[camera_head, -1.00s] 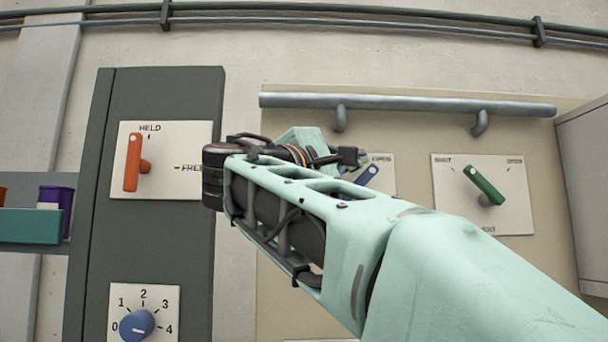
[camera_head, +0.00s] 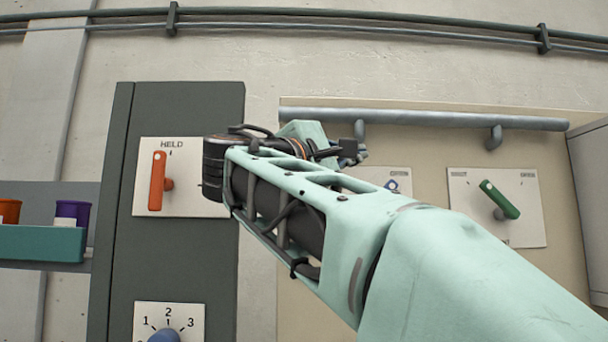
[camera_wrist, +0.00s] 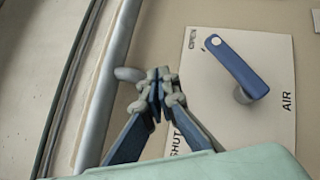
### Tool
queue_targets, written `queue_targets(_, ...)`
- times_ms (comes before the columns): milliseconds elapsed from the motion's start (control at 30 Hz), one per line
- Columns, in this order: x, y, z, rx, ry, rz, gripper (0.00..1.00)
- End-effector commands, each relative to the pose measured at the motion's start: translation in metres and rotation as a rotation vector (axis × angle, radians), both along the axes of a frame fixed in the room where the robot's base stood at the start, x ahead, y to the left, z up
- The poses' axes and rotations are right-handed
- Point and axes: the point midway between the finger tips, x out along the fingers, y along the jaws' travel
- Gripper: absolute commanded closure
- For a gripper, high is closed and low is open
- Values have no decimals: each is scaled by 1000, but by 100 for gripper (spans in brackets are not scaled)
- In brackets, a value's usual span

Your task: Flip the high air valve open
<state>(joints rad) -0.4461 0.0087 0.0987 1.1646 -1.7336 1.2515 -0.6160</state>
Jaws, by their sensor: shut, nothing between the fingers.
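The air valve is a blue lever (camera_wrist: 237,68) on a pale plate (camera_wrist: 272,125) marked SHUT, OPEN and AIR. In the wrist view the lever's white-dotted tip points toward the OPEN mark. In the head view only the lever's tip (camera_head: 392,186) shows by the OPEN mark, and my arm hides most of the plate (camera_head: 373,176). My gripper (camera_wrist: 159,76) is shut and empty, to the left of the lever and apart from it, near the plate's edge. In the head view my gripper (camera_head: 360,153) is up and left of the lever tip.
A grey rail (camera_head: 430,118) on brackets runs above the valve plates, close to my gripper. A green lever (camera_head: 500,199) is on the plate to the right. An orange lever (camera_head: 157,180) marked HELD and a blue dial (camera_head: 164,335) are on the dark panel to the left.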

Motion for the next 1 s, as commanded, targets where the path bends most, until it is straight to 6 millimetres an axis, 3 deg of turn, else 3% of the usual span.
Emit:
queue_targets(200,-35,28,25,3,-4,6,100)
queue_targets(400,-53,42,38,1,-1,5,100)
queue_targets(1000,-59,45,41,1,-1,2,100)
